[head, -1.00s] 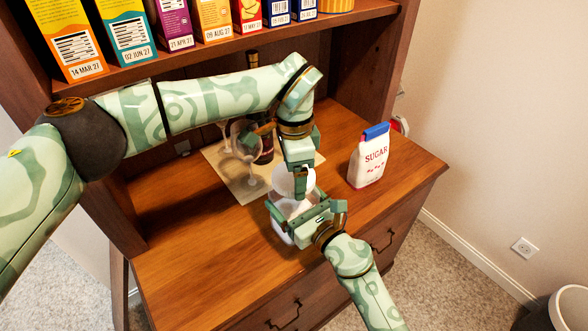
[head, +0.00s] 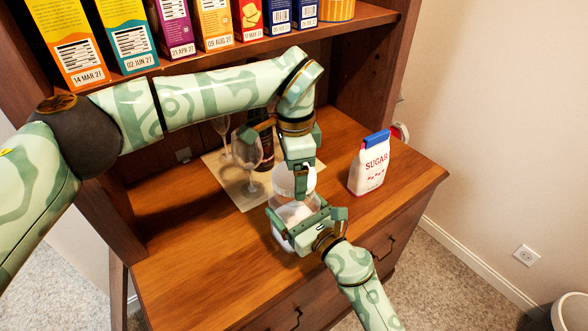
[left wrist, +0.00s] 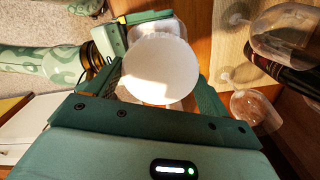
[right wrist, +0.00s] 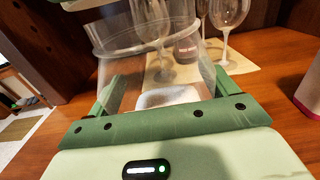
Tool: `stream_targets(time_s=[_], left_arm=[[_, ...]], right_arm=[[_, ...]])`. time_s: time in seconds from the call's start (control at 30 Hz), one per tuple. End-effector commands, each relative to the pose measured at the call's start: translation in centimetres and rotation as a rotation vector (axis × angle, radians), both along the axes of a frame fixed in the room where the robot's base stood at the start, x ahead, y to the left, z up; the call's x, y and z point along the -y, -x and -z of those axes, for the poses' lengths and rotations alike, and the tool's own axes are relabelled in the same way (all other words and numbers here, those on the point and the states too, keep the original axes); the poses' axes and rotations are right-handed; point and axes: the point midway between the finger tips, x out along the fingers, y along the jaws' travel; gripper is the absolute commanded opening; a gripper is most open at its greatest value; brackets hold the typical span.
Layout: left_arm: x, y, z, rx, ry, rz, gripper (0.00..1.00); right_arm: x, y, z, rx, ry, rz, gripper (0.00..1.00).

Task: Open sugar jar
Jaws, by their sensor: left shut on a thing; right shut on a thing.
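The sugar jar (head: 281,238) is clear, holds white sugar, and stands upright near the front of the wooden counter. Its clear body and rim show in the right wrist view (right wrist: 150,60). My right gripper (head: 300,225) is shut around the jar body from the front right. The white round lid (head: 294,184) is in my left gripper (head: 300,185), which is shut on it from above; the lid fills the middle of the left wrist view (left wrist: 160,68). The lid appears raised just above the jar's rim; the exact gap is hard to tell.
A white sugar bag (head: 369,170) with a blue top stands to the right on the counter (head: 190,265). Wine glasses (head: 247,155) and a dark bottle (head: 264,155) stand on a pale mat (head: 236,194) behind the jar. Boxes (head: 125,35) line the shelf above.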

Motion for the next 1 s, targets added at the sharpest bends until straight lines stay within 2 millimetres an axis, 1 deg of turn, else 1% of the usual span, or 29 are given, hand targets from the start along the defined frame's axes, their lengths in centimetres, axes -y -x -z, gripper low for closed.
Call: stream_targets(time_s=[0.07, 0.33, 0.53, 0.57, 0.6, 0.87, 0.97, 1.0], left_arm=[[0.0, 0.0, -0.4, 0.002, 0.001, 0.000, 0.52], [0.0, 0.0, -3.8, 0.002, 0.001, 0.000, 0.52], [0.0, 0.0, -4.0, 0.000, 0.000, 0.001, 0.52], [0.0, 0.0, -4.0, 0.000, 0.000, 0.001, 0.52], [0.0, 0.0, -4.0, 0.000, 0.000, 0.001, 0.52], [0.0, 0.0, -4.0, 0.001, 0.000, 0.001, 0.52], [0.0, 0.0, -4.3, 0.003, 0.000, 0.001, 0.52], [0.0, 0.1, -4.5, 0.004, 0.000, 0.001, 0.52]], right_arm=[[0.0, 0.0, 0.1, -0.002, 0.000, 0.000, 0.22], [0.0, 0.0, 0.1, -0.002, 0.000, 0.000, 0.22], [0.0, 0.0, 0.1, -0.002, 0.000, 0.000, 0.22], [0.0, 0.0, 0.1, -0.002, 0.000, 0.000, 0.91], [0.0, 0.0, 0.1, -0.002, 0.000, 0.000, 1.00], [0.1, 0.2, 0.1, -0.001, 0.001, 0.000, 1.00], [0.7, 0.9, 0.0, -0.001, 0.001, 0.001, 1.00], [1.1, 1.5, 0.0, -0.002, 0.003, 0.001, 1.00]])
